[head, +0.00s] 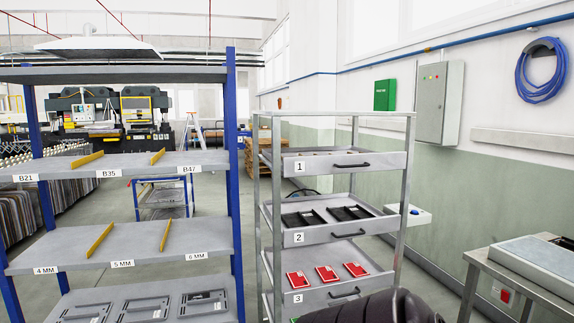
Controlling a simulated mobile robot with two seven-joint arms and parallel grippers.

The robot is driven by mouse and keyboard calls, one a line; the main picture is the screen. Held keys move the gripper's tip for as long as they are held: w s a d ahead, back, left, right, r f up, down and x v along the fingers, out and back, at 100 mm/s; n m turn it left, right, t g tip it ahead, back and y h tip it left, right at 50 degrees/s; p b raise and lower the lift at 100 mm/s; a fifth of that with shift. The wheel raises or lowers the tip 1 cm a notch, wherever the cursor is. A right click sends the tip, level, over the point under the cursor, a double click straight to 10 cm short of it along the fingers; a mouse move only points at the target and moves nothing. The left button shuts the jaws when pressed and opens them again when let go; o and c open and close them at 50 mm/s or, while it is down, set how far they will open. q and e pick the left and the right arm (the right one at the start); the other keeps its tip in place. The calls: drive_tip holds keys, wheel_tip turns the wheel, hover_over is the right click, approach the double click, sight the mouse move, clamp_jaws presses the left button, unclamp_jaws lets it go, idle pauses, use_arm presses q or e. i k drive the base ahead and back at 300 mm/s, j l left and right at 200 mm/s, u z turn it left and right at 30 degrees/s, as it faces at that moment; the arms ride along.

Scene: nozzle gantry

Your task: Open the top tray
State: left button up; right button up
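A grey metal rack (398,190) holds trays numbered 1, 2 and 3 at front left. The top tray (318,166), numbered 1, has a dark bar handle (352,165) on its front. Its inside shows only as a thin strip, so I cannot tell how far out it is. Tray 2 (318,236) holds black parts (350,213). Tray 3 (318,297) holds red items (327,273). A dark rounded part, apparently of my arm, covers the lower right of tray 3. Neither gripper's fingers are in view.
A blue-post shelf (234,170) with labelled levels and yellow dividers stands close on the left. A grey bench (535,265) stands at right. Behind the rack are a green-and-white wall and a grey wall cabinet (438,102). Open floor shows between shelf and rack.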

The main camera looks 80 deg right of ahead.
sight(340, 163)
drive_tip(key=z, duration=2.85)
